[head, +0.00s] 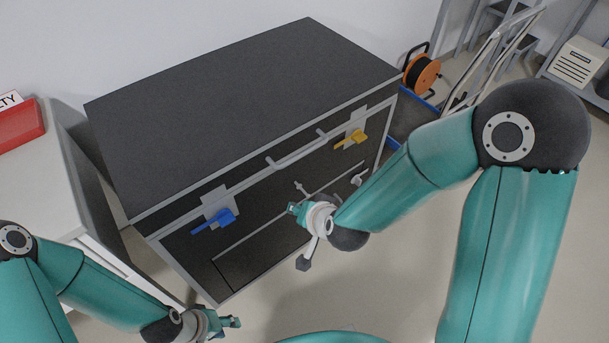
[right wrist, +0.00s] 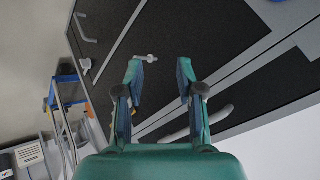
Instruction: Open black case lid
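The large black case (head: 290,205) with grey edges stands in the middle of the head view. Its black lid (head: 245,95) lies flat and shut. A grey bar handle (head: 297,150) sits along the front upper edge; a grey bar also shows in the right wrist view (right wrist: 222,115). A blue latch (head: 213,222) is at the front left and a yellow latch (head: 351,139) at the front right. My right gripper (right wrist: 160,75) is open and empty, facing the case front below the handle. My left gripper (head: 232,322) is low, in front of the case's lower left corner, apart from the latches; its finger opening is unclear.
A white cabinet (head: 35,185) with a red box (head: 18,127) stands left of the case. An orange cable reel (head: 422,74) and a blue-edged cart (head: 410,115) are at the right. Pale floor (head: 400,260) is clear in front.

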